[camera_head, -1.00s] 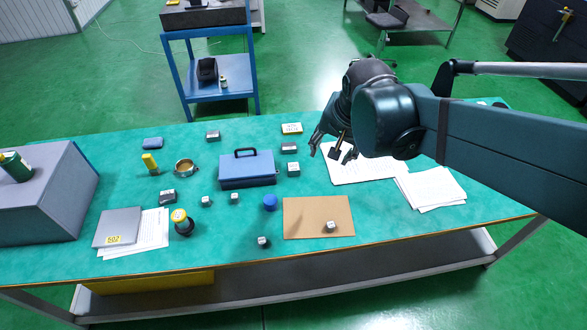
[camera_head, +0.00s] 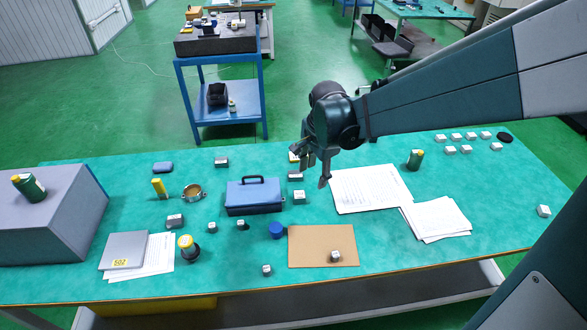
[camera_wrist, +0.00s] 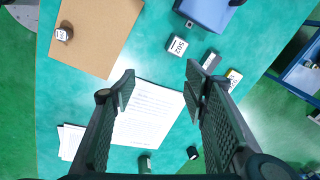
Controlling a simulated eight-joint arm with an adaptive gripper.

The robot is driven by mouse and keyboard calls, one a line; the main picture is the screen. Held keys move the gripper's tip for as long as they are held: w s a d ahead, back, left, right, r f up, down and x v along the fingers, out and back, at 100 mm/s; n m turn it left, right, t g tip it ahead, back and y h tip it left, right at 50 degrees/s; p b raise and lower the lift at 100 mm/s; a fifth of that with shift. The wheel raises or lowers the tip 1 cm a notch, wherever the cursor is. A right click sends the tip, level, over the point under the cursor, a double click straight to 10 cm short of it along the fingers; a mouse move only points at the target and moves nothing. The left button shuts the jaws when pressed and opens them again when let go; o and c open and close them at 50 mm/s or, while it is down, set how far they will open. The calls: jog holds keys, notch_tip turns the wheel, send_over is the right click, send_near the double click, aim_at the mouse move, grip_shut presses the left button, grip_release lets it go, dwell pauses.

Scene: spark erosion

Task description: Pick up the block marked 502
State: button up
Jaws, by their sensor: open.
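The block marked 502 (camera_wrist: 177,47) is a small grey block with a white top face, its number readable in the wrist view. In the head view it appears to be the block (camera_head: 299,197) just right of the blue toolbox (camera_head: 253,197). My gripper (camera_head: 311,172) is above the table, behind and slightly right of that block in the picture. In the wrist view my gripper (camera_wrist: 158,88) is open with nothing between its fingers. The block lies beyond the fingertips, apart from them.
Beside the block lie a grey block (camera_wrist: 210,61) and a yellow-labelled block (camera_wrist: 233,76), partly hidden in the head view. A brown board (camera_head: 322,238) bears another small block (camera_head: 336,257). Paper sheets (camera_head: 371,189) lie right of the toolbox. A green bottle (camera_head: 415,159) stands farther right.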

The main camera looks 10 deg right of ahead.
aim_at(299, 194)
jog(key=w+a+f+m, duration=0.1)
jog(key=w+f, duration=0.1)
jog(key=f, duration=0.1)
jog(key=w+a+f+m+g+p, duration=0.1)
jog(key=w+f+m, duration=0.1)
jog(key=f, duration=0.1)
jog(key=w+a+f+m, duration=0.1)
jog(key=w+f, duration=0.1)
jog(key=f, duration=0.1)
jog(key=shift+w+a+f+m+g+p, duration=0.1)
jog(key=shift+a+m+g+p, duration=0.1)
jog(key=shift+m+g+p, duration=0.15)
jog(key=shift+w+a+f, duration=0.15)
jog(key=shift+w+f, duration=0.05)
jog(key=shift+f, duration=0.4)
jog(key=shift+f, duration=0.15)
jog(key=shift+f, duration=1.15)
jog(key=shift+f, duration=0.1)
jog(key=shift+w+f+b, duration=0.1)
jog(key=shift+f+b, duration=0.7)
jog(key=shift+f, duration=1.7)
jog(key=shift+c, duration=0.3)
